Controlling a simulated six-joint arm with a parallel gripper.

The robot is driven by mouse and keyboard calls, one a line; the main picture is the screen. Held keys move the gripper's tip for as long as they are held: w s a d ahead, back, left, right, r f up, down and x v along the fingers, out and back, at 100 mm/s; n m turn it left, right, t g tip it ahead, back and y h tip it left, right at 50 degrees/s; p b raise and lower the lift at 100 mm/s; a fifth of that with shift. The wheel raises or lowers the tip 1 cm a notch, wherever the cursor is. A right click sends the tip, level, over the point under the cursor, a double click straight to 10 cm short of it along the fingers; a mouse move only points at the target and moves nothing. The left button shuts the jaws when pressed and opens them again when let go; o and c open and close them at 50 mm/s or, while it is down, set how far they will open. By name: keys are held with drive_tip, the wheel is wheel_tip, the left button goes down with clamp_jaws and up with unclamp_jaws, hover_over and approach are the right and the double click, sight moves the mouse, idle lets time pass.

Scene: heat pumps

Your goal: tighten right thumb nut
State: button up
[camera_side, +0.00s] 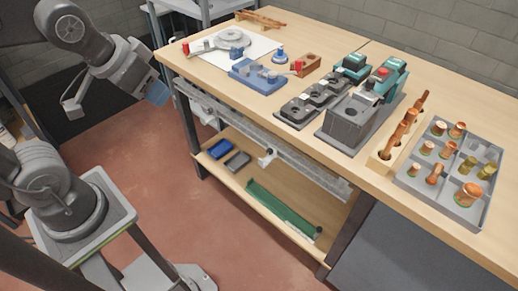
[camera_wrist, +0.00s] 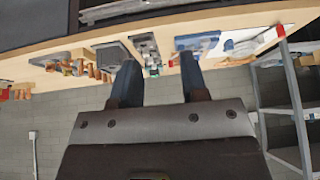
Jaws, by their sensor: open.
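My gripper (camera_side: 157,93) hangs off the left end of the workbench, apart from everything on it. In the wrist view its two dark blue fingers stand apart with nothing between them (camera_wrist: 157,72). The right thumb nut is too small to tell apart from these parts.
The wooden bench (camera_side: 235,105) also holds a white sheet (camera_side: 262,45) with a grey round part, a dark grey block tray (camera_side: 296,112), a teal-and-grey machine (camera_side: 350,120), a wooden rack (camera_side: 377,163) and a grey tray (camera_side: 455,212) of copper fittings. A rail runs along the front.

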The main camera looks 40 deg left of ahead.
drive_tip(key=w+a+f+n+t+y, duration=0.15)
drive_tip(key=w+f, duration=0.35)
drive_tip(key=w, duration=0.8)
drive_tip(key=t+h, duration=0.2)
drive_tip(key=h, duration=0.5)
hover_over(266, 158)
drive_tip(key=s+a, duration=0.2)
drive_tip(key=s, duration=0.2)
wheel_tip(266, 158, down, 26)
drive_tip(key=shift+n, duration=0.35)
drive_tip(key=shift+x, duration=2.9)
drive_tip(key=shift+a+f, duration=0.1)
drive_tip(key=shift+a, duration=0.15)
drive_tip(key=shift+c, duration=0.3)
drive_tip(key=c, duration=0.4)
